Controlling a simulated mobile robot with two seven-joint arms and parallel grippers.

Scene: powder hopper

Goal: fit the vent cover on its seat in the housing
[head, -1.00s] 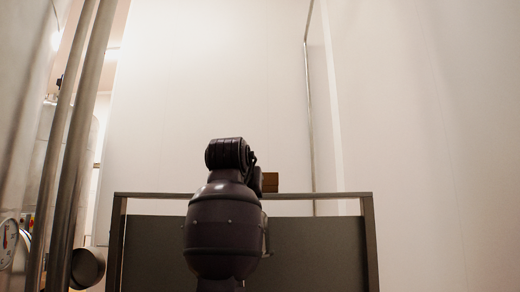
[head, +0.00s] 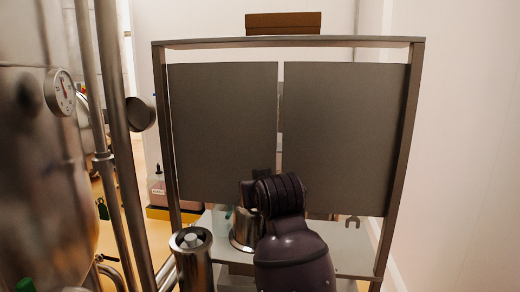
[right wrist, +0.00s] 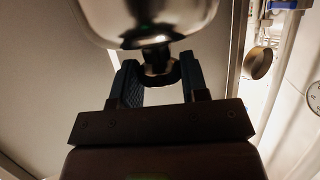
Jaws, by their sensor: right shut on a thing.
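In the right wrist view my right gripper (right wrist: 160,82) is shut on the dark knob (right wrist: 158,68) of a shiny, rounded metal piece, which looks like the vent cover (right wrist: 150,22). Its far side is out of frame. In the head view my dark arm rises at the lower middle and hides the jaws. A metal cylindrical piece (head: 243,232) shows just left of the arm; I cannot tell whether it is the held piece. A frame (head: 290,43) with two grey panels (head: 222,130) stands behind the arm and may be the housing. I cannot make out the seat. My left gripper is not in view.
Upright pipes (head: 118,150) and a tank with a gauge (head: 60,90) are at the left. A light shelf (head: 345,245) lies below the panels. A brown box (head: 283,23) shows above the frame.

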